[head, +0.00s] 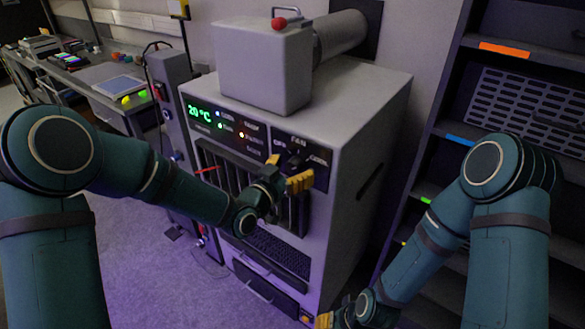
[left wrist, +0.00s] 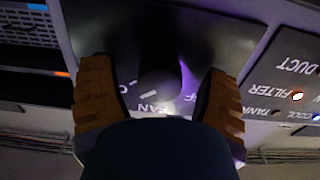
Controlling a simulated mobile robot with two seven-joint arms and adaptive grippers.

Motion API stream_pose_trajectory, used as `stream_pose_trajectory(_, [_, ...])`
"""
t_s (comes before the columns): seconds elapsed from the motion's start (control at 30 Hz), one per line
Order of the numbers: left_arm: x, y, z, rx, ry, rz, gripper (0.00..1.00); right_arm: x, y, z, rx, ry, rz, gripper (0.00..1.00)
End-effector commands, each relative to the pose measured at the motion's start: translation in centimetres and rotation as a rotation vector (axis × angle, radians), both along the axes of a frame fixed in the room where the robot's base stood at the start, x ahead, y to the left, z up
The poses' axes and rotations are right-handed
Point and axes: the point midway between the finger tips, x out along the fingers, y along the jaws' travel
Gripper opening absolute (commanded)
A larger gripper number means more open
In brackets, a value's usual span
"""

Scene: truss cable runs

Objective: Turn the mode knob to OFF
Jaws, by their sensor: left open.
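The mode knob (left wrist: 160,82) is a dark round shape on a dark panel in the left wrist view. It sits between the fingers of my left gripper (left wrist: 158,108), with a gap on each side. Pale lettering beside it is partly hidden, so the knob's setting cannot be told. In the head view, my left gripper (head: 287,177) is open in front of the FAN panel (head: 318,160) on the grey cabinet (head: 362,125). My right gripper (head: 328,317) is low at the bottom edge, small and partly cut off, away from the panel.
The cabinet has a green 20 °C display (head: 200,113) and status lamps. A grey box with a red button (head: 279,23) and a thick duct (head: 342,35) stand on top. A dark shelf rack (head: 470,60) is at right, a desk (head: 85,75) at far left.

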Motion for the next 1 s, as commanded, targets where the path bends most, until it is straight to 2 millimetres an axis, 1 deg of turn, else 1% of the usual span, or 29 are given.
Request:
stream_pose_trajectory(0.2, [0.0,0.0,0.0,0.000,0.000,0.000,0.77,0.0,0.0,0.0,0.000,0.000,0.000,0.47])
stream_pose_trajectory(0.27, [0.0,0.0,0.0,0.000,0.000,0.000,0.56,0.0,0.0,0.0,0.000,0.000,0.000,0.47])
stream_pose_trajectory(0.3, [0.0,0.0,0.0,0.000,0.000,0.000,0.41,0.0,0.0,0.0,0.000,0.000,0.000,0.47])
stream_pose_trajectory(0.37, [0.0,0.0,0.0,0.000,0.000,0.000,0.20,0.0,0.0,0.0,0.000,0.000,0.000,0.47])
stream_pose_trajectory(0.4, [0.0,0.0,0.0,0.000,0.000,0.000,0.07,0.0,0.0,0.0,0.000,0.000,0.000,0.47])
stream_pose_trajectory(0.73, [0.0,0.0,-0.1,-0.022,0.016,0.000,0.05,-0.1,0.0,-0.3,0.000,0.002,0.002,0.47])
stream_pose_trajectory(1.0, [0.0,0.0,-0.2,-0.137,0.099,0.000,0.05,-0.5,0.1,-1.8,0.002,0.011,0.008,0.47])
